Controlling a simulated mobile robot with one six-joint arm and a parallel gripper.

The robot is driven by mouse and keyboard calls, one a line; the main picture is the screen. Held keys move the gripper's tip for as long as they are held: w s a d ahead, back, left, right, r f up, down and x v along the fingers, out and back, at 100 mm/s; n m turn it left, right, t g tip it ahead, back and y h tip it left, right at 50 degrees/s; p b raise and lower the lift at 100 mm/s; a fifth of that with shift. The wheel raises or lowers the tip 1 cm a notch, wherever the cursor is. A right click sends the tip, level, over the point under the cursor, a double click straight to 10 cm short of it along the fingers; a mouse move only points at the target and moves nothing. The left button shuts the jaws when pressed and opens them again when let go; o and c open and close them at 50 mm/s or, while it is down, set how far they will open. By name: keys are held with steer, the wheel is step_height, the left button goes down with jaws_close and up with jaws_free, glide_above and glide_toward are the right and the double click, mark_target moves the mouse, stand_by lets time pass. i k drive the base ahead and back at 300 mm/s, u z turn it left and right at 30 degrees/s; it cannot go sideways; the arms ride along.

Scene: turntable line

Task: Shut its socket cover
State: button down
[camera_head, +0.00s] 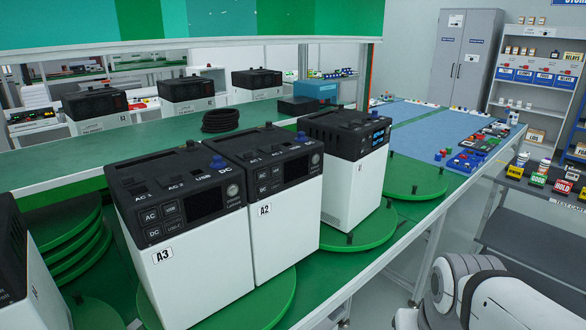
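Three white power units with black tops stand in a row. The unit marked A3 (185,240) and the unit marked A2 (275,200) share a green turntable (262,300). Their tops have areas lettered AC 1, AC 2, USB and DC, and a small blue piece shows by the DC corner of A3 (217,162) and of A2 (300,137). A third unit (350,165), with a lit blue display, stands on another turntable (415,178). I cannot tell which socket cover is open. My gripper is not in view; only part of my arm shows at the bottom right.
Part of another unit (35,285) is cut off at the left edge. Several similar units, a black cable coil (220,120) and a teal box (315,91) are behind. A blue mat (430,125) lies beyond.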

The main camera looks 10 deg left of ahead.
mark_target(137, 178)
steer(key=u, duration=1.35)
steer(key=k, duration=1.3)
steer(key=z, duration=0.05)
steer(key=i, duration=1.8)
steer(key=u, duration=0.9)
